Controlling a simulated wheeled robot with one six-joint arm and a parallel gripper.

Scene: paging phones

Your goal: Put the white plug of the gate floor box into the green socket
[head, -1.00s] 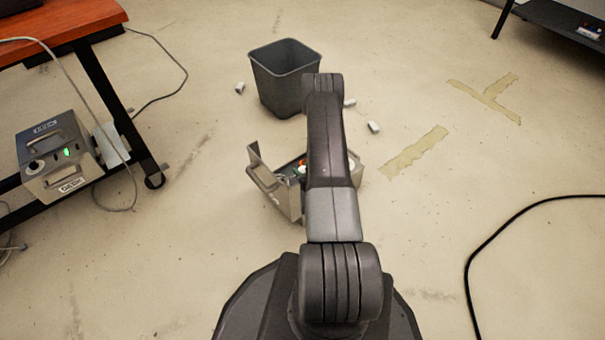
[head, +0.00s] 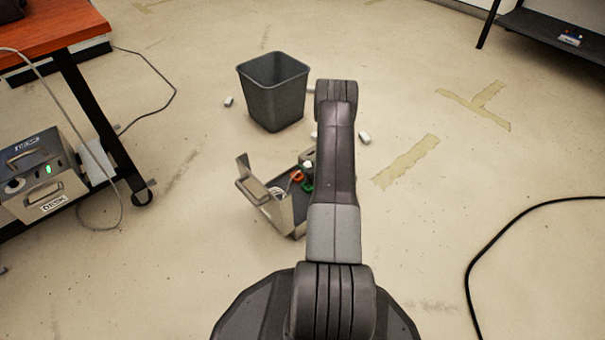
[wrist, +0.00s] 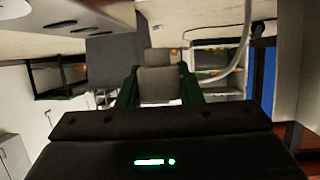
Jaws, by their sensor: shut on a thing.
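The floor box (head: 286,216) stands open on the floor in the head view, its lid tilted up at the left. Inside it I see an orange ring (head: 297,176), a green socket ring (head: 307,186) and a small white part (head: 308,164). My arm covers the box's right side and hides my gripper in the head view. In the wrist view my gripper (wrist: 158,88) is shut on a pale grey-white block, seemingly the white plug (wrist: 158,80), between its green-edged fingers. A pale cable (wrist: 241,58) loops beside it. The plug's distance from the green socket cannot be told.
A dark bin (head: 275,92) stands behind the box, with small white blocks (head: 364,138) around it. A grey device (head: 40,175) with a green light sits on the table's lower shelf at left. A black cable (head: 490,245) lies at right.

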